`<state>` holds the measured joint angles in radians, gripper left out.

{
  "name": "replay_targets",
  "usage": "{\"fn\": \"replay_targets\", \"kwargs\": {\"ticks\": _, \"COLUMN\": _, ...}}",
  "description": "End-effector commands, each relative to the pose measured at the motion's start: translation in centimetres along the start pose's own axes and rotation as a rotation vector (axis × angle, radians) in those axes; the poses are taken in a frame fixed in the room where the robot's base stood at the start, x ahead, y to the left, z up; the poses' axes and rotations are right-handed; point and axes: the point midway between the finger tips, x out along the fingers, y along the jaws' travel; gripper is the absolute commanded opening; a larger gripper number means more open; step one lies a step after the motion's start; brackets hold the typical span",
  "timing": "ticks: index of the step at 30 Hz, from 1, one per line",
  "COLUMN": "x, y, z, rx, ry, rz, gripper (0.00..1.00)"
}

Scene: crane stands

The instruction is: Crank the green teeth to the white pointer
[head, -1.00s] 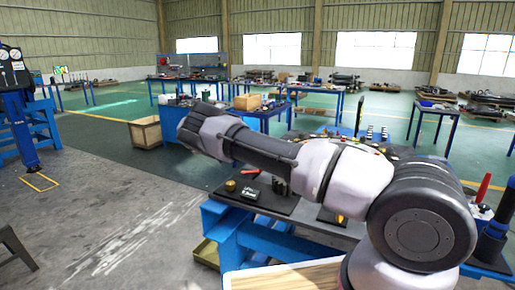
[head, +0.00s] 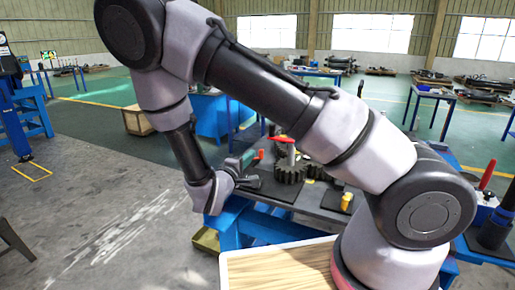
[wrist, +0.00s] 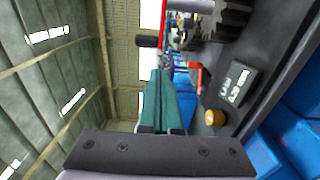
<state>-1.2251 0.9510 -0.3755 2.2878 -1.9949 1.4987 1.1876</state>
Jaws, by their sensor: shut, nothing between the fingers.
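A dark toothed gear (head: 290,172) stands on the bench, with a red part (head: 284,139) and a pale upright piece (head: 291,154) above it. I cannot make out green teeth or tell whether the pale piece is the white pointer. Part of the gear shows at the top of the wrist view (wrist: 232,18). My gripper (head: 250,159) is at the bench's left end, left of the gear and apart from it. Its teal fingers (wrist: 160,74) are shut and empty. A red piece (wrist: 195,80) lies beside the fingers in the wrist view.
A black box with white markings (wrist: 240,84) and a brass cylinder (wrist: 215,117) sit on the dark bench top. A wooden board (head: 275,268) is in front. Open floor (head: 100,200) lies to the left.

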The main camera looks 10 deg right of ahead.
Motion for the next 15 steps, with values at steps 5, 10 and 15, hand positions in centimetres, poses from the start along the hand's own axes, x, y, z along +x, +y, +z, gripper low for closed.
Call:
{"fn": "replay_targets", "kwargs": {"ticks": 5, "x": 3.2, "y": 0.1, "z": 0.1, "rx": 0.001, "ry": -0.007, "rz": 0.004, "gripper": 0.0}}
{"fn": "replay_targets", "kwargs": {"ticks": 10, "x": 7.0, "y": 0.1, "z": 0.2, "rx": 0.002, "ry": -0.008, "rz": 0.005, "gripper": 0.0}}
{"fn": "replay_targets", "kwargs": {"ticks": 15, "x": 10.3, "y": 0.1, "z": 0.1, "rx": 0.004, "ry": -0.007, "rz": 0.006, "gripper": 0.0}}
